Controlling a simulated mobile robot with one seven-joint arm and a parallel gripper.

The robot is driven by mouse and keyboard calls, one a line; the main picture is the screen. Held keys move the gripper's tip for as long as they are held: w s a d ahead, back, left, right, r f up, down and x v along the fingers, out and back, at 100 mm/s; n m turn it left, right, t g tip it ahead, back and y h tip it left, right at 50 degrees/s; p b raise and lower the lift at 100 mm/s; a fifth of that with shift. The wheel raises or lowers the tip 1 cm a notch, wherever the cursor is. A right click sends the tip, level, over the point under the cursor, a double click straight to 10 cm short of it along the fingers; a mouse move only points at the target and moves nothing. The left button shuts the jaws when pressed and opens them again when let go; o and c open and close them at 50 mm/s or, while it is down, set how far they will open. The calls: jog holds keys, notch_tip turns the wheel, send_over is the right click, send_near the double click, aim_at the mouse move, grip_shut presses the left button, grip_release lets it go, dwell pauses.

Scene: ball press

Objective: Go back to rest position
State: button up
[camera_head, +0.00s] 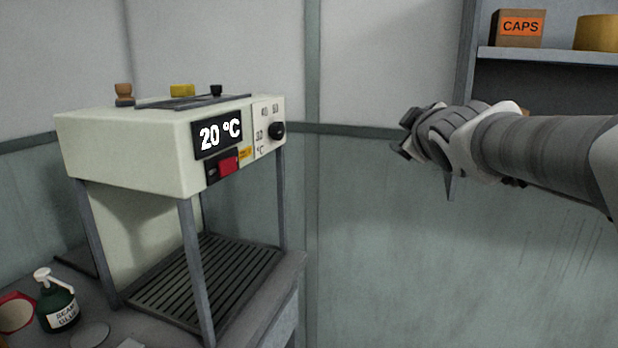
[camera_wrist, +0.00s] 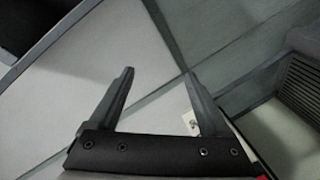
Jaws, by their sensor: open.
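My gripper (camera_wrist: 158,98) is open in the wrist view, its two dark fingers apart with nothing between them. Behind them are pale wall panels and grey strips. In the head view my gripper (camera_head: 404,148) is in the air at the right, in front of the wall, with my arm reaching in from the right edge. Its fingers are small and partly hidden by the wrist there.
The cream press (camera_head: 125,150) stands on a grey table (camera_head: 285,290) at the left and reads 20 °C. A green seam glue bottle (camera_head: 57,308) stands by it. A shelf (camera_head: 550,57) at upper right holds a CAPS box (camera_head: 518,29) and a yellow object (camera_head: 597,33).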

jog(key=s+a+f+m+g, duration=0.2)
jog(key=s+f+m+g, duration=0.3)
jog(key=s+f, duration=0.7)
jog(key=s+a+f+m+g, duration=0.1)
jog(key=s+f+m+g, duration=0.35)
jog(key=s+f, duration=0.8)
jog(key=s+r+p, duration=0.2)
jog(key=r+p, duration=0.7)
jog(key=s+r+y+p, duration=0.1)
jog(key=s+r+p, duration=0.1)
jog(key=r+p, duration=0.6)
jog(key=shift+a+r+g+p, duration=0.35)
jog(key=shift+a+r+g, duration=0.1)
jog(key=shift+r, duration=0.5)
